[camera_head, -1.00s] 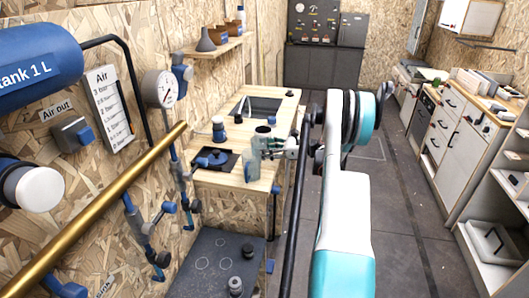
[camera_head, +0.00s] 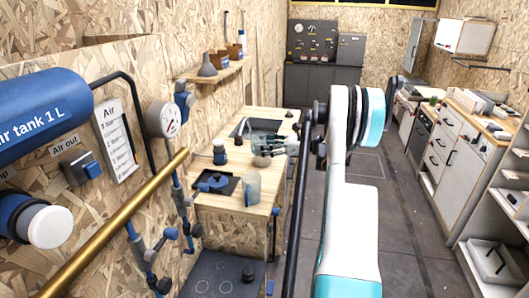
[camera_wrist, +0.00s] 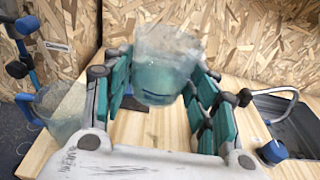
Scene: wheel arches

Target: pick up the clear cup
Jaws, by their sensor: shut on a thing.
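A clear, bluish cup (camera_wrist: 168,62) stands between the green-padded fingers of my gripper (camera_wrist: 160,95) in the wrist view. The fingers are shut on its sides. In the head view my gripper (camera_head: 264,144) is over the wooden counter (camera_head: 236,158), near the sink; the held cup is hard to make out there among the fingers. A second clear vessel (camera_head: 252,188) stands on the counter nearer the camera. It also shows at the left in the wrist view (camera_wrist: 62,112), apart from my fingers.
A blue item on a dark plate (camera_head: 213,183) and a dark-topped bottle (camera_head: 219,152) stand on the counter's left side. A sink (camera_wrist: 298,122) and blue knob (camera_wrist: 272,152) are right of my gripper in the wrist view. The wooden wall rises close behind.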

